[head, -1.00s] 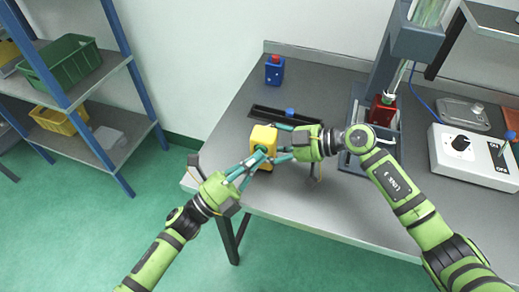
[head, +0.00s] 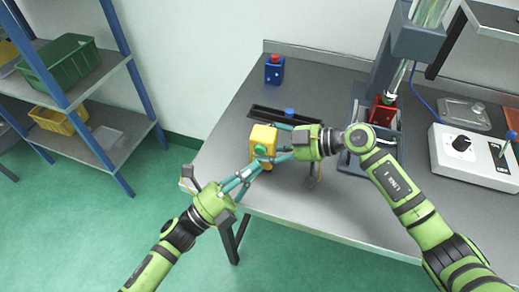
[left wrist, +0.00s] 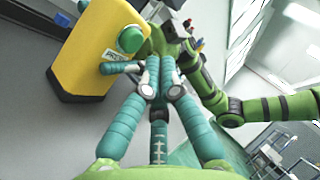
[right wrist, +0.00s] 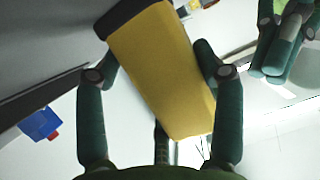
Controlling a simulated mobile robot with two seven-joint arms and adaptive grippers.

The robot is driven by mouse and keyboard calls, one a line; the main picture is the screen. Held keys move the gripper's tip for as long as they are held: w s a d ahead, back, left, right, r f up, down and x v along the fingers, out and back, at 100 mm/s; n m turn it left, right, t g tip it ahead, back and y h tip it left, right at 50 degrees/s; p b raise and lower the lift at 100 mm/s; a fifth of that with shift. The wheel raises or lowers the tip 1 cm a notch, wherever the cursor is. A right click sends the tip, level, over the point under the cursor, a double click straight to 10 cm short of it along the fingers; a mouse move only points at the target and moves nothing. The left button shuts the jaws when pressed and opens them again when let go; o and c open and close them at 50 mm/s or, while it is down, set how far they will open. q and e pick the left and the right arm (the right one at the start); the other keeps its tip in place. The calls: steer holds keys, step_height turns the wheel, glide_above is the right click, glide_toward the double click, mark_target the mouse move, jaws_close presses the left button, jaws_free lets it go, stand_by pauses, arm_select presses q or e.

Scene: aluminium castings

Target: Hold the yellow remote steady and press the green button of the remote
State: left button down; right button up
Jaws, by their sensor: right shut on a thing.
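The yellow remote (head: 263,134) is held over the front left part of the table. My right gripper (head: 278,142) is shut on it, with one finger on each side, as the right wrist view (right wrist: 160,70) shows. The green button (left wrist: 130,38) faces my left gripper in the left wrist view, beside a small label. My left gripper (head: 257,166) is shut and empty, with its fingers together in front of the remote. In the left wrist view its fingertips (left wrist: 160,62) are a little below and right of the button and look apart from it.
A blue box with a red button (head: 274,70) stands at the back of the table. A dark slot tray (head: 268,113) lies behind the remote. A press with a red part (head: 383,110) and a white control box (head: 470,160) stand to the right. Shelves (head: 105,150) stand left.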

arm_select(q)
steer(key=shift+s+a, duration=0.25)
steer(key=shift+s, duration=0.65)
steer(key=shift+s+a, duration=0.2)
steer(key=shift+s, duration=0.65)
arm_select(e)
steer(key=o, duration=1.3)
steer(key=shift+f, duration=0.1)
